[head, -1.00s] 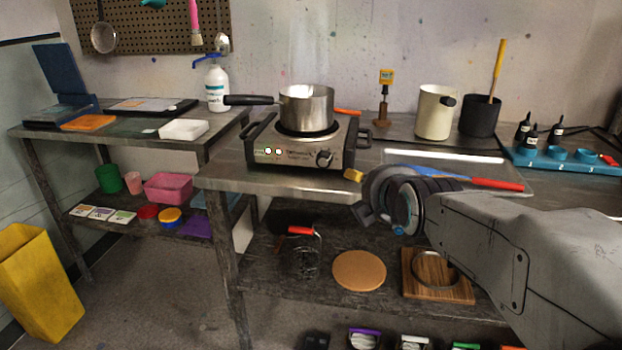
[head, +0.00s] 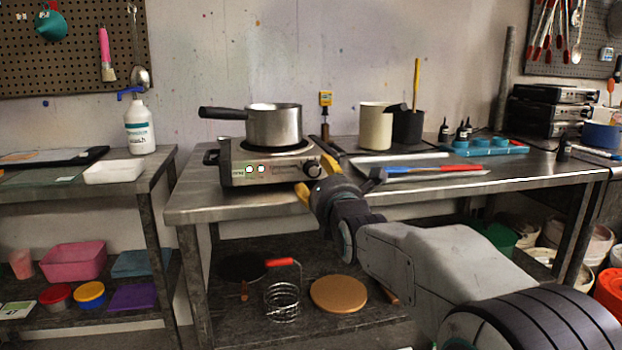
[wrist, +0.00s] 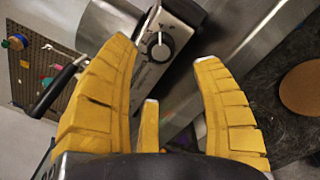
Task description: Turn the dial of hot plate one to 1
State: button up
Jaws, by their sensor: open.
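My gripper (head: 307,190) has yellow fingers and is just in front of and below the dial. In the wrist view the fingers (wrist: 165,75) are spread, with the dial beyond the gap, not between the tips.
A cream pot (head: 375,128) and a dark pot (head: 408,127) stand behind to the right. A blue and red tool (head: 435,169) lies near the front edge.

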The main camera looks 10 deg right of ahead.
aim_at(314, 172)
jog(key=shift+w+f+b, duration=0.25)
jog(key=shift+w+b, duration=0.65)
jog(key=shift+w, duration=0.15)
jog(key=shift+w+b, duration=1.05)
jog(key=shift+w, duration=0.2)
jog(key=shift+w+r, duration=0.2)
jog(key=shift+w, duration=1)
jog(key=shift+c, duration=0.2)
jog(key=c, duration=1.2)
jog(key=shift+o, duration=0.2)
jog(key=n, duration=0.4)
jog(key=shift+n, duration=0.3)
